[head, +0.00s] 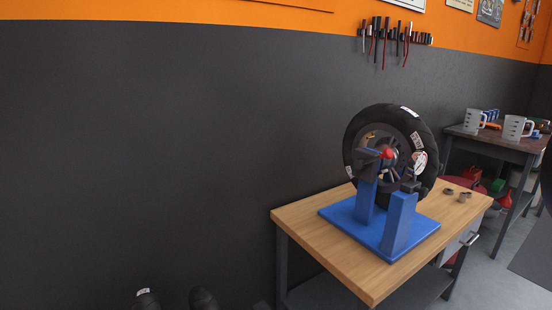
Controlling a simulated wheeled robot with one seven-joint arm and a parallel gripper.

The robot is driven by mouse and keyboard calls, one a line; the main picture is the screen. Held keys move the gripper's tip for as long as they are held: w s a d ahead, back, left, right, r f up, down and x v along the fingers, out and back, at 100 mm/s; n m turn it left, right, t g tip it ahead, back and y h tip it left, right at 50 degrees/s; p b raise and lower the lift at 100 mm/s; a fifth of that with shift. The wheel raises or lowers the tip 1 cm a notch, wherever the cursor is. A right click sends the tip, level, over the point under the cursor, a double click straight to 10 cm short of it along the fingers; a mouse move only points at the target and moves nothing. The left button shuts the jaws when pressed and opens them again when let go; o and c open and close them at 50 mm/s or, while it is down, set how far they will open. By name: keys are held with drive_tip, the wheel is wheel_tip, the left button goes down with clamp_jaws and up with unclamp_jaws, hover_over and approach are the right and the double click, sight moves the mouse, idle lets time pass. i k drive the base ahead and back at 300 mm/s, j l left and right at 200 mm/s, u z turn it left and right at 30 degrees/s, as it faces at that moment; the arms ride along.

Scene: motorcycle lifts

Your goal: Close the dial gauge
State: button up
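A blue wheel stand (399,224) with two uprights stands on a wooden-topped bench (325,237). A black tyred wheel (354,132) is upright on it. A small red part (387,153) shows near the hub, by a dark block on top of the left upright. A pale round face (420,161) shows at the wheel's right side. I cannot tell whether either belongs to the dial gauge, or whether the gauge is open or closed. My gripper is not in view.
Small metal parts (456,194) lie on the bench's right side. A second bench (490,139) with clear jugs (514,127) stands behind right. Tools (385,33) hang on the wall. Two dark rounded things (203,298) show at the bottom edge. Grey floor (500,285) is clear at lower right.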

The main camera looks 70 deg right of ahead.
sight(417, 161)
drive_tip(key=z, duration=2.1)
